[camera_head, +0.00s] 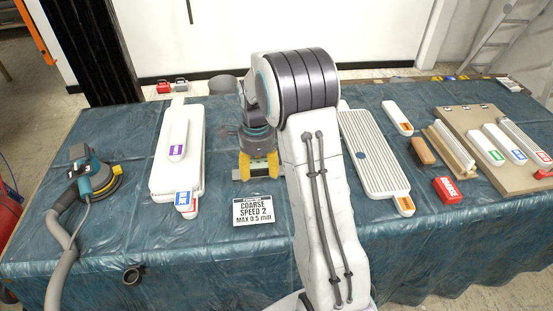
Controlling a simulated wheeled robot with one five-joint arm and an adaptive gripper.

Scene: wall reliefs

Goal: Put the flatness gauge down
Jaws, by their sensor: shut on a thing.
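My gripper (258,156) points down over the middle of the table, behind a small printed card.
A card (253,210) reading "COARSE SPEED 2 MAX 0.5 mm" lies in front. A white board (159,181) is left, a ribbed white panel (366,150) right. A sander (97,181) with hose is far left. Blocks and a brown board (459,121) are far right.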

